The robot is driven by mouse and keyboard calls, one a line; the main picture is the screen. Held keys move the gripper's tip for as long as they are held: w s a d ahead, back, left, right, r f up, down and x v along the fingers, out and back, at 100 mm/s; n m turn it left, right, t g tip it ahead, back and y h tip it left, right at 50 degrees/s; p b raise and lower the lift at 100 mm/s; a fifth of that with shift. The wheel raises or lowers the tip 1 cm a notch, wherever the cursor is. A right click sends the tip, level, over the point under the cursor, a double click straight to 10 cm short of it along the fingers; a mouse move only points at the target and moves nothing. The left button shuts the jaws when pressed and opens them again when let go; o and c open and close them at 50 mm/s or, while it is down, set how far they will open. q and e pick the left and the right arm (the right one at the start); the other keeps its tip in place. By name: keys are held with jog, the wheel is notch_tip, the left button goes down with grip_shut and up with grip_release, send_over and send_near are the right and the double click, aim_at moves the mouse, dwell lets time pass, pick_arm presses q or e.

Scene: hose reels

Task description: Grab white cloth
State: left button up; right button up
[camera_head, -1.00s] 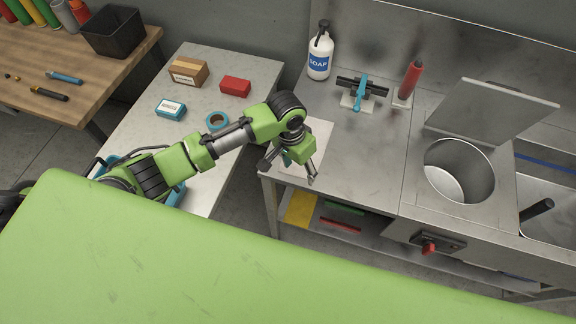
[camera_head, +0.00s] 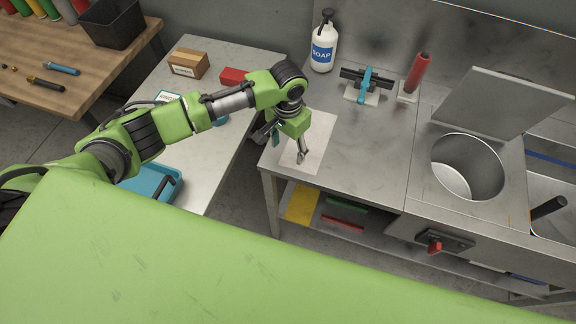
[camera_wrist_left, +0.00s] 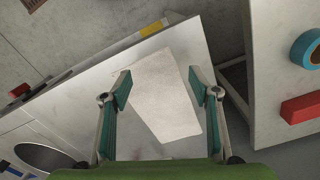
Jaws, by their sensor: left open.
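The white cloth (camera_head: 316,150) lies flat on the left part of the steel counter (camera_head: 365,150), close to its left edge. In the left wrist view the cloth (camera_wrist_left: 163,97) is a pale rectangle between the two fingers. My left gripper (camera_head: 286,150) is open and empty over the cloth's left side, and its arm hides part of the cloth's far left corner. In the wrist view the left gripper (camera_wrist_left: 160,88) has its green-padded fingers spread at either side of the cloth. I cannot tell how far above the cloth the fingertips are. My right gripper is not in view.
A soap bottle (camera_head: 323,42), a blue-handled tool on a stand (camera_head: 366,86) and a red cylinder (camera_head: 417,75) stand at the counter's back. A round steel basin (camera_head: 468,168) is to the right. A gap separates the counter from the grey table (camera_head: 225,160) at left.

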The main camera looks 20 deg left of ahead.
aim_at(288, 162)
pick_arm(q)
notch_tip(288, 162, down, 2)
jog(key=shift+b, duration=0.6)
jog(key=shift+f+b, duration=0.45)
jog(key=shift+f, duration=0.8)
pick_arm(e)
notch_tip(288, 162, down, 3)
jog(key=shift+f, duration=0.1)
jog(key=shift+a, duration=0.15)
pick_arm(q)
jog(key=shift+f, duration=0.1)
jog(key=shift+c, duration=0.6)
grip_shut()
